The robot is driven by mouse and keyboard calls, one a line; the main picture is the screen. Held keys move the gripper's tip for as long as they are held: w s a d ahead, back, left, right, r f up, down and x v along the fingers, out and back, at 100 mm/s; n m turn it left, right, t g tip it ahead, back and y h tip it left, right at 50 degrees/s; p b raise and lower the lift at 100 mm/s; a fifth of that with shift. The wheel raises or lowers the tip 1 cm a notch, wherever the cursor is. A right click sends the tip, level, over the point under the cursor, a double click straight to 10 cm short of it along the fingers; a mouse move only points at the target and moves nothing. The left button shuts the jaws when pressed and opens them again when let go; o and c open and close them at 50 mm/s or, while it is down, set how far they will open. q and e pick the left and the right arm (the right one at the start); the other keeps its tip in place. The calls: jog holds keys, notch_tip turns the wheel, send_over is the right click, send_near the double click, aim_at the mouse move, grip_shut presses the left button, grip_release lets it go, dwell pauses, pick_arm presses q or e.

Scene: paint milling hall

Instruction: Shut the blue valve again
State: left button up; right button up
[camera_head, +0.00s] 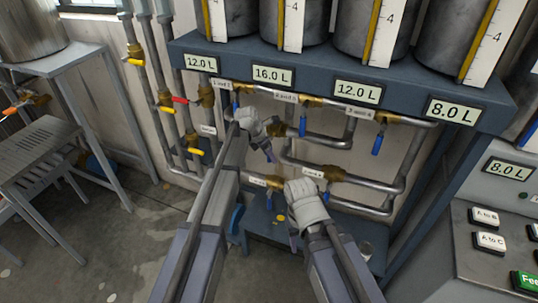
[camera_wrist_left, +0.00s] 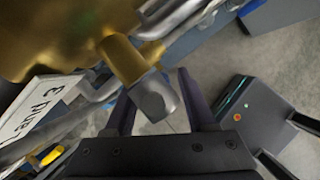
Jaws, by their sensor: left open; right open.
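Several blue-handled valves sit on the grey pipes under the tanks. I cannot tell which one the task means. My left gripper (camera_head: 269,153) is open, just left of the middle blue handle. In the left wrist view, a brass valve body (camera_wrist_left: 60,35) with a grey-capped stem (camera_wrist_left: 154,101) reaches between its open fingers (camera_wrist_left: 158,110). My right gripper (camera_head: 294,238) is open below the lower pipes.
Tanks stand above a dark shelf edge (camera_head: 320,83) with litre displays. Red (camera_head: 180,100) and yellow (camera_head: 195,151) handles are on pipes at left. A control panel (camera_head: 488,240) stands at right. A grey table (camera_head: 40,165) stands at far left. Bare floor lies at lower left.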

pick_arm(q)
jog(key=p+v, duration=0.6)
jog(key=v, duration=0.1)
jog(key=shift+r+p, duration=0.25)
jog(key=shift+p, duration=0.05)
jog(key=shift+a, duration=0.1)
